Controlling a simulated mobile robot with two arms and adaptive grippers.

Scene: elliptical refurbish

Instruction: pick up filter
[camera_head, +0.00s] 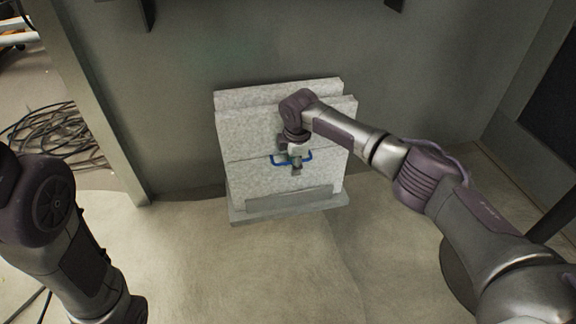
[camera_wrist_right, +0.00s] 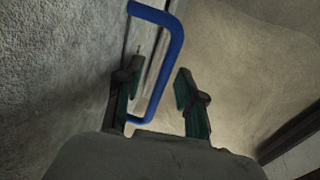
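The filter (camera_head: 255,178) is a pale grey speckled panel with a blue handle (camera_head: 307,160). It stands upright at the front of similar panels near the wall. My right gripper (camera_head: 296,170) is at the handle. In the right wrist view my right gripper (camera_wrist_right: 160,76) is open, with dark green finger pads apart. The blue handle (camera_wrist_right: 172,55) runs between the fingers, and the left finger appears to lie on the panel side of its long bar. I cannot tell whether the fingers touch it. My left arm shows at the left of the head view; its gripper is not in view.
More speckled panels (camera_head: 280,94) stand behind the filter. A grey ledge (camera_head: 290,211) is under it. A wall (camera_head: 210,50) rises behind. Coiled cables (camera_head: 55,130) lie beyond a post (camera_head: 95,100) at left. The floor (camera_head: 220,270) in front is clear.

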